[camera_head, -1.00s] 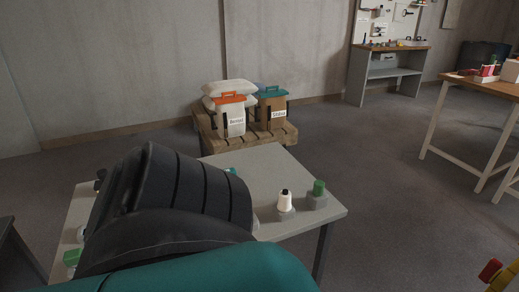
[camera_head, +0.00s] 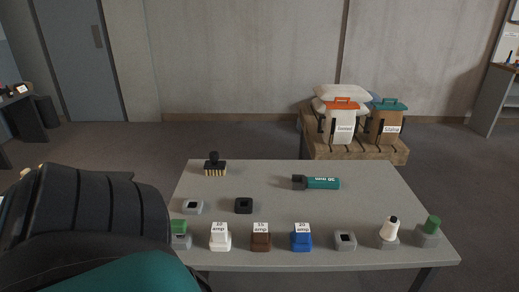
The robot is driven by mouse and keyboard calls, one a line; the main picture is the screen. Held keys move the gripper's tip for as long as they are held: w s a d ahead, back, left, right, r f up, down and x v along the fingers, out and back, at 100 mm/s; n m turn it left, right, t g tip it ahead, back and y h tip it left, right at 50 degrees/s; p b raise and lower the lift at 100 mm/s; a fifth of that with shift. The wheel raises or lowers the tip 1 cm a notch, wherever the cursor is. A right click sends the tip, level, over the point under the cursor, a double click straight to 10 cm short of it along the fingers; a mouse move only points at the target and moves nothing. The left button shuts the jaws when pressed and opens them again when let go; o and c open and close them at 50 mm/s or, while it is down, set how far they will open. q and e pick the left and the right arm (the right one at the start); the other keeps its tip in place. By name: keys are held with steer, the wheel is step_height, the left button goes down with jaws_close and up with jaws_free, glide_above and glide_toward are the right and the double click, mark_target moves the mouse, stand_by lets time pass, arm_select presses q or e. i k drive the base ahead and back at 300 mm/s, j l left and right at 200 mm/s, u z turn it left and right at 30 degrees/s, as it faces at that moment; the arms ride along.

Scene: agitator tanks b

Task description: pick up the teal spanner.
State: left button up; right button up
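I cannot make out a teal spanner in the head view. The one teal item on the grey table (camera_head: 385,192) is a short cylinder (camera_head: 322,183) with a dark end and white lettering, lying on its side near the middle. It does not look like a spanner. A black and teal arm part of mine fills the lower left and hides the table's left end. Neither of my grippers shows.
The table's front row holds white (camera_head: 220,238), brown (camera_head: 261,237) and blue (camera_head: 302,238) labelled blocks, with grey sockets beside them. A brush-like tool (camera_head: 214,164) stands at the back left. Sacks and lidded bins sit on a pallet (camera_head: 370,154) behind.

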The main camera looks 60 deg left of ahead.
mark_target(303, 183)
steer(key=u, duration=1.35)
